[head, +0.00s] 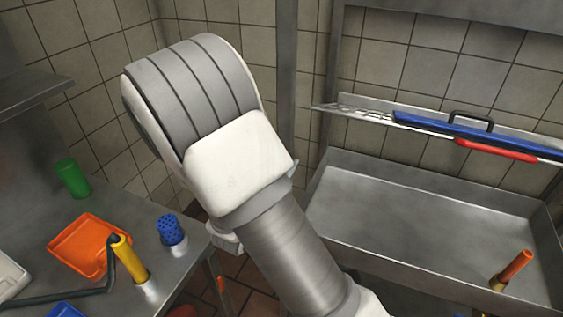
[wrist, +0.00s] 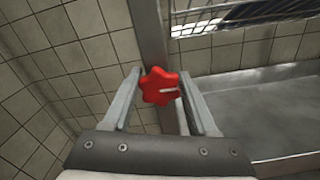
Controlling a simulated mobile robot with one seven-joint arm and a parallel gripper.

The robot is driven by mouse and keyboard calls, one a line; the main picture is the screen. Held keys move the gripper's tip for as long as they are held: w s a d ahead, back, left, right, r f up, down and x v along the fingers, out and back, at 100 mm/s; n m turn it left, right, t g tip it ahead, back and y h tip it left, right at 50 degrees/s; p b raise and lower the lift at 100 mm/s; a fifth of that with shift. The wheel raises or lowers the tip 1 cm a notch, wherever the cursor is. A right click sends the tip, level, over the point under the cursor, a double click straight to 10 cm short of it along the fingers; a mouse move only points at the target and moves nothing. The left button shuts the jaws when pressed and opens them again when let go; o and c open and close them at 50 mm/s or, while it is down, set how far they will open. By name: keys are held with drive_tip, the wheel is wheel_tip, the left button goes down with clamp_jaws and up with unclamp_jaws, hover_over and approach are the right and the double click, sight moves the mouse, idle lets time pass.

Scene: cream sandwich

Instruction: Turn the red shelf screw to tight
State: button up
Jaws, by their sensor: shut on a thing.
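The red shelf screw (wrist: 160,87) is a lobed red knob with a pale line on its face, in front of a grey metal post in the wrist view. My gripper (wrist: 161,85) has one finger on each side of the knob and is shut on it. In the head view my arm's large white and grey links cover the middle, and the screw and my gripper are hidden behind them.
A steel basin (head: 430,205) is at the right, below a wall rack (head: 350,112) with a blue-and-red tool. At the left, a metal table (head: 190,265) bears an orange tray (head: 78,245), a blue perforated cup (head: 171,230), a yellow cylinder (head: 130,260) and a green cup (head: 72,178).

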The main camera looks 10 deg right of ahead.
drive_tip(key=o, duration=1.4)
drive_tip(key=shift+s+a, duration=0.1)
drive_tip(key=v, duration=1.7)
drive_tip(key=shift+s, duration=0.1)
